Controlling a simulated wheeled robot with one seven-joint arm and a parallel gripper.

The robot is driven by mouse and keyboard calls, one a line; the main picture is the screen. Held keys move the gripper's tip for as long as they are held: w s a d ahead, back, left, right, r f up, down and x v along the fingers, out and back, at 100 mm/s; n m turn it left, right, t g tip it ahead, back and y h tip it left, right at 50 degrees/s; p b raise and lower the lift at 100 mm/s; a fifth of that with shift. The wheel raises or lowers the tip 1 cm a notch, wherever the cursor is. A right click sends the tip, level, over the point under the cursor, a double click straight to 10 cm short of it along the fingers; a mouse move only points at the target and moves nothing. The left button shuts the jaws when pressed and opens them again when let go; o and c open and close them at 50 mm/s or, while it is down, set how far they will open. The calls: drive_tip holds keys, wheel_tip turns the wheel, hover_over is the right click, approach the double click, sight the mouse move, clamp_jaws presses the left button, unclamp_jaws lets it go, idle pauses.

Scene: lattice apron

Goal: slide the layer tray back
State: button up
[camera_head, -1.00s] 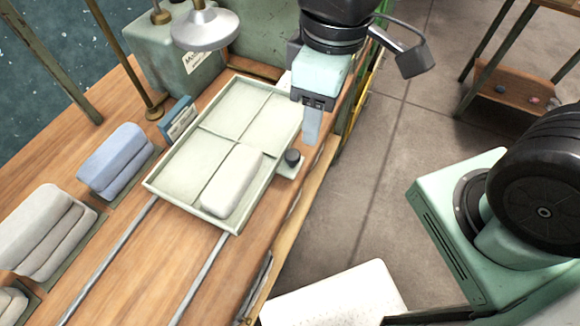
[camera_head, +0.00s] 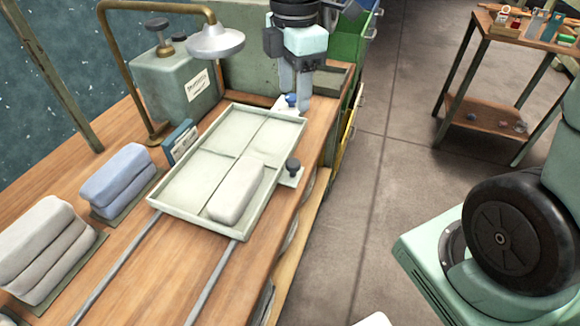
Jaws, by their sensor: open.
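The layer tray (camera_head: 178,232) is a shallow pale-green tray with a cross divider, on the wooden bench at the upper end of two metal rails (camera_head: 212,283). A cream block (camera_head: 238,189) lies in its near-right compartment; the other compartments look empty. A dark knob (camera_head: 292,166) stands on a small tab at the tray's right side. My gripper (camera_head: 296,104) is open and empty, pointing down by the tray's far right corner, beyond the knob and apart from it. Its fingertips are close to a small white-and-blue item (camera_head: 289,102), partly hidden; contact cannot be told.
Blue stacked pads (camera_head: 117,182) and grey stacked pads (camera_head: 45,250) sit left of the rails. A small blue card stand (camera_head: 181,143) is beside the tray. A green labelled box (camera_head: 178,87) and a hanging lamp (camera_head: 215,42) stand behind.

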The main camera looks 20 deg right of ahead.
sight(293, 162)
wheel_tip(293, 162, down, 17)
drive_tip(key=b, duration=0.2)
drive_tip(key=shift+b, duration=0.3)
